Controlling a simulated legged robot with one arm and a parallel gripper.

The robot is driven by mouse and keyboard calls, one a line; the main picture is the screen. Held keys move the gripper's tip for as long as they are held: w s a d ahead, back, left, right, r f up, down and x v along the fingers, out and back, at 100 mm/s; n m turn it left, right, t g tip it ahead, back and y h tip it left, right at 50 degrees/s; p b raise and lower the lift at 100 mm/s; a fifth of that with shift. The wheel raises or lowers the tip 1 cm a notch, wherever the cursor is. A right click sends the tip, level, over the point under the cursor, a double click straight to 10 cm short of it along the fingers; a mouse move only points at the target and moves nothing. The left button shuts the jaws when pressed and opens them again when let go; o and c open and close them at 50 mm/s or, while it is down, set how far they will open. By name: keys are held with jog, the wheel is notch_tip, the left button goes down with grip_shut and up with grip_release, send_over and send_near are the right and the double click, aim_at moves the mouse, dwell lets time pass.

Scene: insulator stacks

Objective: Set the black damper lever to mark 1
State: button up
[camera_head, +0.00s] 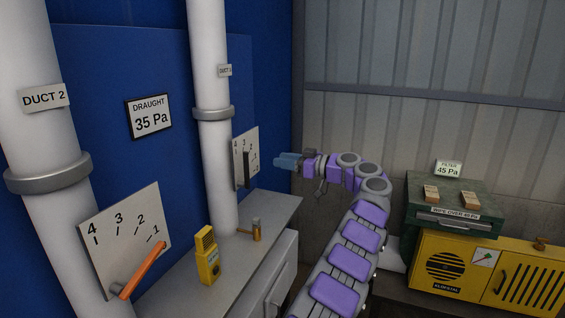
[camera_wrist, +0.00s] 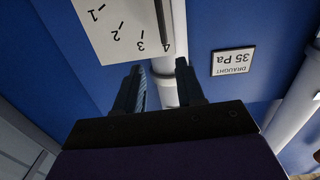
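The black damper lever (camera_head: 247,169) stands on a white scale plate (camera_head: 238,158) beside the duct pipe at the centre of the head view. In the wrist view the picture is upside down; the plate (camera_wrist: 108,30) shows marks 1 to 4, and the lever (camera_wrist: 161,18) lies by the 4, at the end of the scale. My gripper (camera_head: 279,160) is to the right of the lever in the head view, apart from it. In the wrist view my gripper (camera_wrist: 158,85) shows two separated fingers with nothing held between them.
An orange lever (camera_head: 141,270) on the DUCT 2 plate (camera_head: 103,247) points to 1.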

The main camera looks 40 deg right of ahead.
jog(key=v, duration=0.6)
jog(key=shift+d+f, duration=0.2)
jog(key=shift+d, duration=0.25)
dwell(0.4)
jog(key=shift+s+a+r, duration=0.15)
jog(key=shift+s+a, duration=0.1)
jog(key=p+v, duration=0.3)
jog(key=v, duration=1.4)
jog(key=shift+d, duration=0.3)
